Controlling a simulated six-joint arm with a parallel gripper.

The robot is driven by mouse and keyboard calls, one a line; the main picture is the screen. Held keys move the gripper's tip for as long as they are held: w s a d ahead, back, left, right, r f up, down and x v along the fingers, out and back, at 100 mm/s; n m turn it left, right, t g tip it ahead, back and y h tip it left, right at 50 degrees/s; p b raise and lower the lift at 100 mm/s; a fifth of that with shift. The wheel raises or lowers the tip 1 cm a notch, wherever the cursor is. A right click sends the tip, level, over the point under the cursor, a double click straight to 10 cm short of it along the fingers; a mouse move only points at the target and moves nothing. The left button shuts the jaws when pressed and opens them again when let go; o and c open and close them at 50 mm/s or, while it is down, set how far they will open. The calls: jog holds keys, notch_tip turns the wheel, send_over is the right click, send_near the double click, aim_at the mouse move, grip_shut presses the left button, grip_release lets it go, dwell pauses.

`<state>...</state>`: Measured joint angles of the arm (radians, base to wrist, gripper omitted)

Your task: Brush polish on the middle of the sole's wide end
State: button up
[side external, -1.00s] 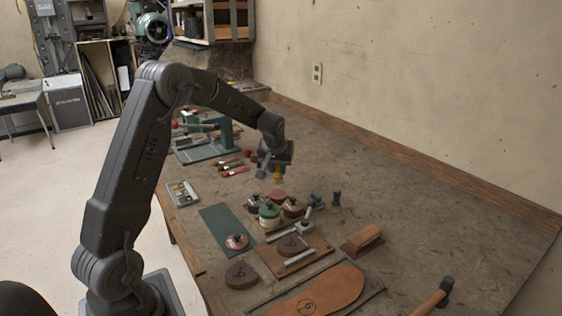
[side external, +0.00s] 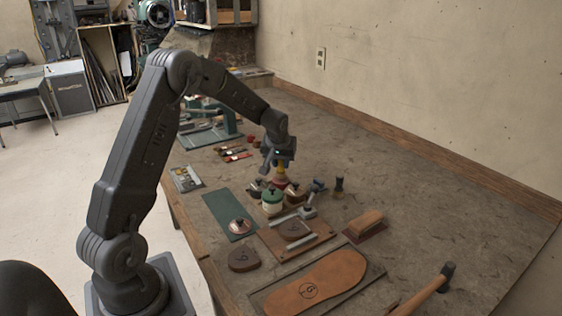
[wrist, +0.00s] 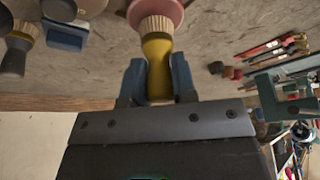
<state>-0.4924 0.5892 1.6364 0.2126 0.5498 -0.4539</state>
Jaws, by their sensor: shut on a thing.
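My gripper (wrist: 158,82) is shut on the yellow handle of a brush (wrist: 157,56). The brush points bristles-down, and its pale bristles are at a pinkish-red round pot (wrist: 158,8) in the wrist view. I cannot tell whether they touch the polish inside. In the side view my gripper (side external: 277,158) is over the cluster of pots, with the red pot (side external: 280,184) just under the brush. The sole is well away from the brush.
A green-and-white jar (side external: 271,200) and dark pots stand close to the red pot. A dark-topped brush (side external: 339,187) stands to the right. A wooden board (side external: 268,240) with metal bars, a wood-backed block (side external: 365,224) and a hammer (side external: 428,288) lie around the sole.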

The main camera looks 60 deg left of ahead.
jog(key=shift+f, duration=0.65)
dwell(1.4)
jog(key=shift+r, duration=0.15)
jog(key=shift+r, duration=3.45)
